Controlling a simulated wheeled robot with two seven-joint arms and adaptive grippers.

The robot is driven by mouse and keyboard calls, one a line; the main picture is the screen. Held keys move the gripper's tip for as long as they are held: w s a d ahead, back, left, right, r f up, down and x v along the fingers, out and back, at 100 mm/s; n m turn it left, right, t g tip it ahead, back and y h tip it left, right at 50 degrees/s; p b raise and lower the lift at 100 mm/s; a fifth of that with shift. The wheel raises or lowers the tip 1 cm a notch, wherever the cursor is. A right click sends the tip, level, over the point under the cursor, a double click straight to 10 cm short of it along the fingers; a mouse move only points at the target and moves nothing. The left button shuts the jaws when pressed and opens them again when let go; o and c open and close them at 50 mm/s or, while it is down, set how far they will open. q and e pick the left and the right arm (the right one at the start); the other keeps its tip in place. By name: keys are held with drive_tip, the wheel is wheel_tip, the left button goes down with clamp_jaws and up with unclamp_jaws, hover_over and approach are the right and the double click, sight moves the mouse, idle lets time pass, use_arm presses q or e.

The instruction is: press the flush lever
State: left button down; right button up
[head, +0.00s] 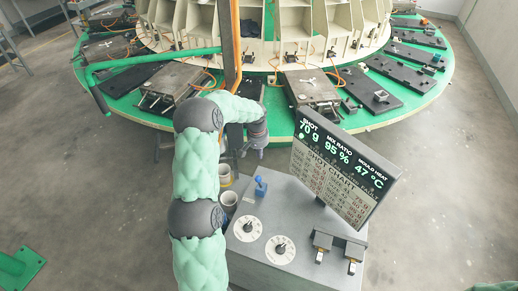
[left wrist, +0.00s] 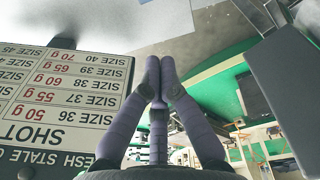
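A small blue lever (head: 260,186) stands upright on the grey top of the console (head: 298,225); it fits the flush lever, though no label on it is readable. My left gripper (head: 261,149) is above and behind the blue lever, apart from it, near the left edge of the display board. In the left wrist view the purple fingers (left wrist: 159,72) come together at their tips with nothing between them. The blue lever cannot be made out in that view. My right gripper is not in view.
Cups (head: 228,200) sit beside the console's left side. The green carousel (head: 420,93) fills the back.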

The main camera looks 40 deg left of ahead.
use_arm(q)
wheel_tip(320, 180, down, 6)
drive_tip(key=s+d+p, duration=0.1)
drive_tip(key=s, duration=0.1)
drive_tip(key=shift+s+d, duration=0.35)
drive_tip(key=shift+s, duration=0.05)
